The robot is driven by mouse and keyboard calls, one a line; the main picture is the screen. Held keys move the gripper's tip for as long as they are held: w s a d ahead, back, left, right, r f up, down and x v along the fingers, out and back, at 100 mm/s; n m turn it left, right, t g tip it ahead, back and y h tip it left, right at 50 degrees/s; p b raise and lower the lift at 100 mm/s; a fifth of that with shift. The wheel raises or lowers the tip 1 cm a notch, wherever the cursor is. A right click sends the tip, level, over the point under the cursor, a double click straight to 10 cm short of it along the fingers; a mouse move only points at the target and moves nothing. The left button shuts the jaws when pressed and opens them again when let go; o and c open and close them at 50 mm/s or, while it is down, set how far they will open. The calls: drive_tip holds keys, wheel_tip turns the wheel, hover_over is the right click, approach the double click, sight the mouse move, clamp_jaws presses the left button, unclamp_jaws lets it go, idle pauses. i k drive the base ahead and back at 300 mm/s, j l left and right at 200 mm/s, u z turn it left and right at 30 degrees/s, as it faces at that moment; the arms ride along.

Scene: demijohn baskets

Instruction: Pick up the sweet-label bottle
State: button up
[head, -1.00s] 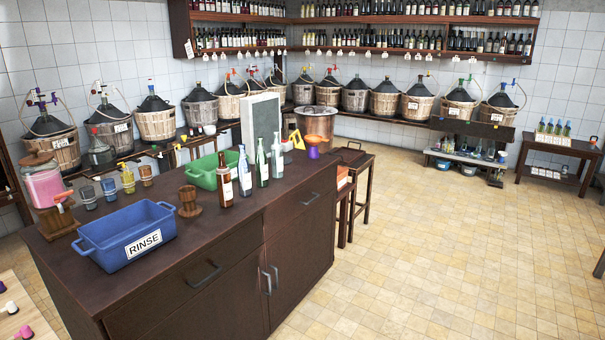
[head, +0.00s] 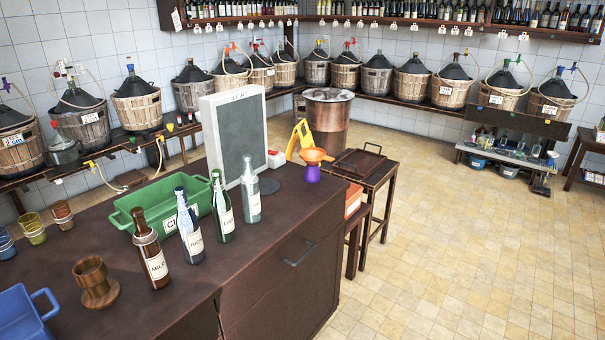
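Four labelled bottles stand upright in a row on the dark counter. The nearest is a brown bottle (head: 151,250), with a label that seems to begin with "MIL". Behind it to the right are a pale blue clear bottle (head: 189,228), a green bottle (head: 223,210) and a pale clear bottle (head: 251,190). Their labels are too small to read surely, so I cannot tell which is the sweet one. My gripper is not in view.
A green crate (head: 128,211) stands behind the bottles, a blue tub (head: 22,318) at lower left, and a wooden cup (head: 95,282) near the brown bottle. Tiled floor (head: 470,240) at right is clear.

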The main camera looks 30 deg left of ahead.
sight(251, 195)
drive_tip(key=i+u, duration=0.2)
drive_tip(key=i, duration=0.25)
drive_tip(key=i+u, duration=0.2)
drive_tip(key=i, duration=0.25)
drive_tip(key=i+l+u, duration=0.2)
drive_tip(key=i, duration=0.25)
drive_tip(key=i+l+u, duration=0.2)
drive_tip(key=i, duration=0.2)
drive_tip(key=i+u, duration=0.65)
drive_tip(key=u, duration=0.15)
drive_tip(key=i+u, duration=0.4)
drive_tip(key=k+u, duration=0.1)
drive_tip(key=u, duration=1.7)
drive_tip(key=i+j+u, duration=0.15)
drive_tip(key=u, duration=1.5)
drive_tip(key=i+l, duration=0.15)
drive_tip(key=i, duration=0.15)
drive_tip(key=j+u, duration=0.05)
